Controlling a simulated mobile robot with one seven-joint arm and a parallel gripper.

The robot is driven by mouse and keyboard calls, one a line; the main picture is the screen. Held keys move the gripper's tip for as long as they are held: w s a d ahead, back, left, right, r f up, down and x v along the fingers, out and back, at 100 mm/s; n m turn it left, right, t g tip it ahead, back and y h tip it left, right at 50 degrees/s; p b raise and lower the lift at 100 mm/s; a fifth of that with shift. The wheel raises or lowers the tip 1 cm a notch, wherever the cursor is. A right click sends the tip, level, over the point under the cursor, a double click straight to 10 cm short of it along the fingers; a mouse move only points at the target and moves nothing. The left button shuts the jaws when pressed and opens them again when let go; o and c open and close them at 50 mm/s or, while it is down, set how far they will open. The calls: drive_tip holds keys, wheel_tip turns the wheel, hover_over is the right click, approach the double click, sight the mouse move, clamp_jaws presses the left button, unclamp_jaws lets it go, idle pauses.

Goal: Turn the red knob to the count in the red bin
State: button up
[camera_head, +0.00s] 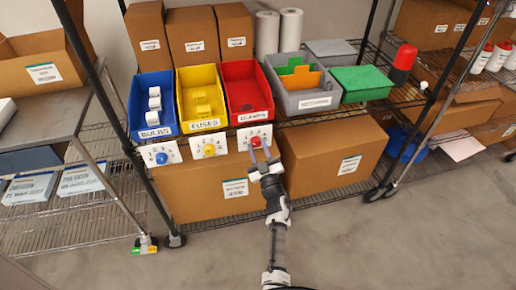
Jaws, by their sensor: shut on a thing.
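The red bin (262,69) stands on the shelf, right of the yellow one, with a label on its front. Small red pieces (247,106) lie low inside it, too close in colour to the bin to count surely. Below it hangs a white dial plate (243,134) with printed numbers and the red knob (255,141) on it. My gripper (260,150) reaches up from below and is shut on the red knob. The fingers hide part of the knob and plate, and where the knob points cannot be read.
The blue bin (134,100) and yellow bin (181,98) have their own dials with a blue knob (161,158) and yellow knob (209,149). A grey bin (273,72) and green-lidded box (362,82) stand right. Cardboard boxes (335,150) fill the lower shelf; the floor in front is clear.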

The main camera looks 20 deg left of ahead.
idle(0.3)
drive_tip(key=o, duration=1)
drive_tip(key=b+v, duration=0.2)
drive_tip(key=v, duration=1.2)
drive_tip(key=shift+r, duration=0.1)
